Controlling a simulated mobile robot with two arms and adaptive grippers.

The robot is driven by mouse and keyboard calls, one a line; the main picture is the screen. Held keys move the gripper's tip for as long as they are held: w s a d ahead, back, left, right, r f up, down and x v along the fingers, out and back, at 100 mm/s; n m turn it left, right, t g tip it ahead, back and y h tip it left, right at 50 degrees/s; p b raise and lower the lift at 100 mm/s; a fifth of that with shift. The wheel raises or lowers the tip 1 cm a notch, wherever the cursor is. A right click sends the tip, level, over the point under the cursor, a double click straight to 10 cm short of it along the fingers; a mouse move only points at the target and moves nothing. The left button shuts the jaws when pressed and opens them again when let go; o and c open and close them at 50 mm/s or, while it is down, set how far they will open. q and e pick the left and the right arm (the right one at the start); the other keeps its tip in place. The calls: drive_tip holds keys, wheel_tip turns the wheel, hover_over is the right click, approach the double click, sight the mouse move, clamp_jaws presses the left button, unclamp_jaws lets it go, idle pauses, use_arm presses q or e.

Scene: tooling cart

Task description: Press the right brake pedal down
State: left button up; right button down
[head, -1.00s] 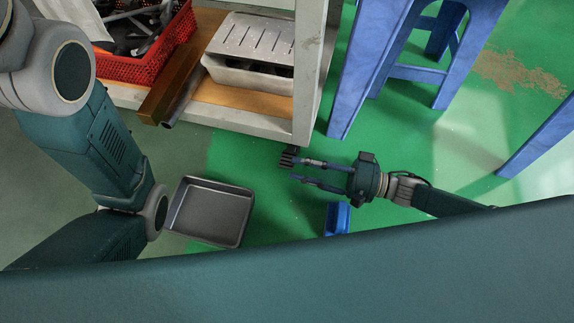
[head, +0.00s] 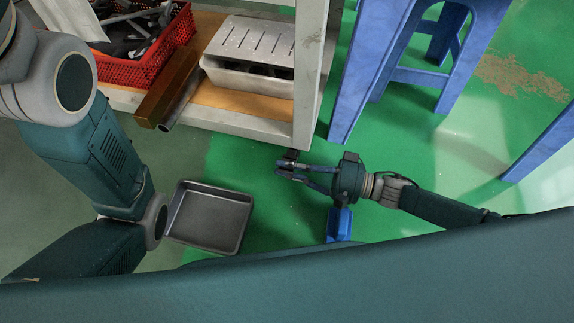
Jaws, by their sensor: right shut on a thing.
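The right brake pedal (head: 291,154) is a small dark piece low by the cart's front corner post, above the floor. My right gripper (head: 285,169) is at it, with its fingers closed in on the pedal. The fingers cover most of the pedal, so how far down it sits cannot be told. My left arm shows at the left, but its gripper is not in view.
The cart's shelf (head: 209,122) carries a red basket (head: 139,70), a pale slotted box (head: 255,45) and long metal bars. A grey tray (head: 207,216) and a blue bin (head: 338,224) are on the green floor. A blue stool (head: 362,75) stands right of the cart.

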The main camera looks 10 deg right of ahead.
drive_tip(key=shift+f+n+p, duration=0.2)
drive_tip(key=shift+n+p, duration=0.3)
drive_tip(key=shift+n, duration=0.3)
drive_tip(key=shift+w+f+n, duration=0.1)
drive_tip(key=shift+f+n, duration=0.25)
drive_tip(key=shift+n, duration=0.25)
drive_tip(key=c, duration=1.8)
unclamp_jaws()
drive_tip(key=shift+d, duration=0.1)
drive_tip(key=v, duration=1.2)
